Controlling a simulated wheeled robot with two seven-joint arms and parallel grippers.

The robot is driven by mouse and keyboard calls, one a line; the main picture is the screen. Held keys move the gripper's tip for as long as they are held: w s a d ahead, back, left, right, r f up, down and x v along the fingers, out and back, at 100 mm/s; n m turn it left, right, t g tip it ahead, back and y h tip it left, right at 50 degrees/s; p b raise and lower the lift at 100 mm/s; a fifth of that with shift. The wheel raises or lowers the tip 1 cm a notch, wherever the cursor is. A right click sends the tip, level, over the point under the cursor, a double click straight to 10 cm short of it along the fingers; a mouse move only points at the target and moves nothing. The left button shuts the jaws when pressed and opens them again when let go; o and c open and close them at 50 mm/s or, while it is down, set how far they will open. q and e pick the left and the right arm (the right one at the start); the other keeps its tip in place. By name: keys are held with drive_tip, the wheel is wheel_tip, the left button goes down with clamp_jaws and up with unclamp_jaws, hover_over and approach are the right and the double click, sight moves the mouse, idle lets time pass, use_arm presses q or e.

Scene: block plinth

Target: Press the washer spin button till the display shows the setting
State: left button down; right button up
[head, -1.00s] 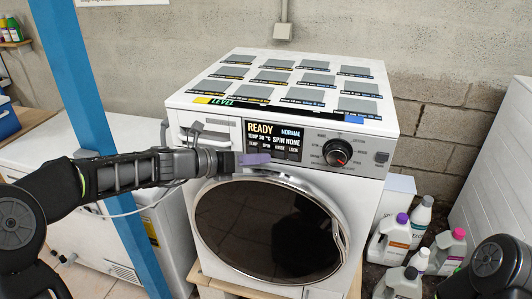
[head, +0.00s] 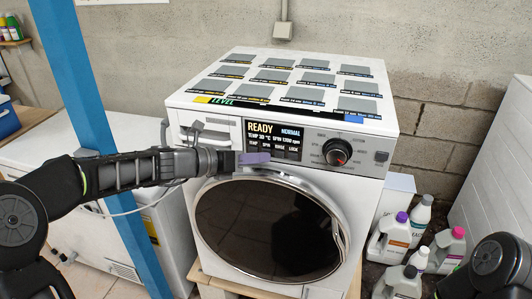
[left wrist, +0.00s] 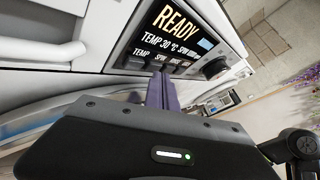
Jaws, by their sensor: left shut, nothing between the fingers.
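The white washer (head: 230,112) stands with its control panel facing me. Its display (head: 273,131) reads READY, NORMAL, TEMP 30 °C and a spin speed that looks like 1200 rpm, in small digits. The display also shows in the left wrist view (left wrist: 170,32). Below it is a row of buttons; the spin button (left wrist: 161,57) is second from the left. My left gripper (head: 262,158), with purple fingers, is shut and empty. Its fingertips (left wrist: 163,76) are right at the spin button; I cannot tell whether they touch it. My right gripper is out of view.
The round dial (head: 337,152) is right of the display, and the dark door (head: 265,230) is below. A blue post (head: 100,150) stands at left near my left arm. Several detergent bottles (head: 390,238) stand on the floor at right.

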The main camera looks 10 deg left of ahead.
use_arm(q)
drive_tip(key=shift+s, duration=0.55)
drive_tip(key=s+b, duration=0.1)
drive_tip(key=s, duration=0.4)
drive_tip(key=shift+a, duration=0.2)
drive_tip(key=shift+d, duration=0.15)
idle(3.3)
